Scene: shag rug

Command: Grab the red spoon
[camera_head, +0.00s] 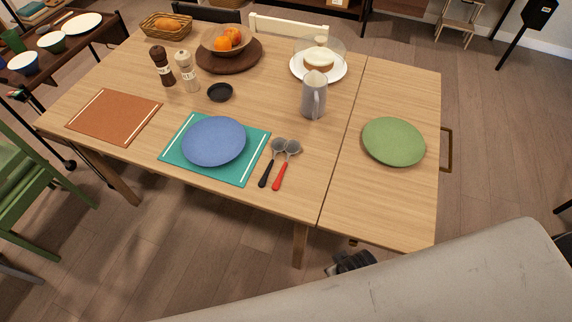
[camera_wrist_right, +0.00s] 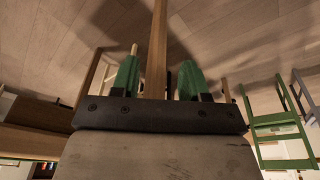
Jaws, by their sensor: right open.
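The red spoon (camera_head: 280,177) lies on the wooden table near its front edge, its grey bowl pointing away and its red handle toward the front. A black-handled spoon (camera_head: 266,175) lies just to its left, the two bowls close together. My right gripper shows in the right wrist view (camera_wrist_right: 160,72), its two green fingers apart, with no object held between them. Neither spoon can be made out in that view. In the head view a dark part, likely of my right gripper, shows below the table's front edge, partly hidden by my pale arm. My left gripper is not in view.
A blue plate (camera_head: 213,141) on a teal placemat (camera_head: 246,170) is left of the spoons. A grey pitcher (camera_head: 314,97) stands behind them and a green plate (camera_head: 393,141) lies right. The table front (camera_head: 310,200) near the spoons is clear. Green chairs stand nearby.

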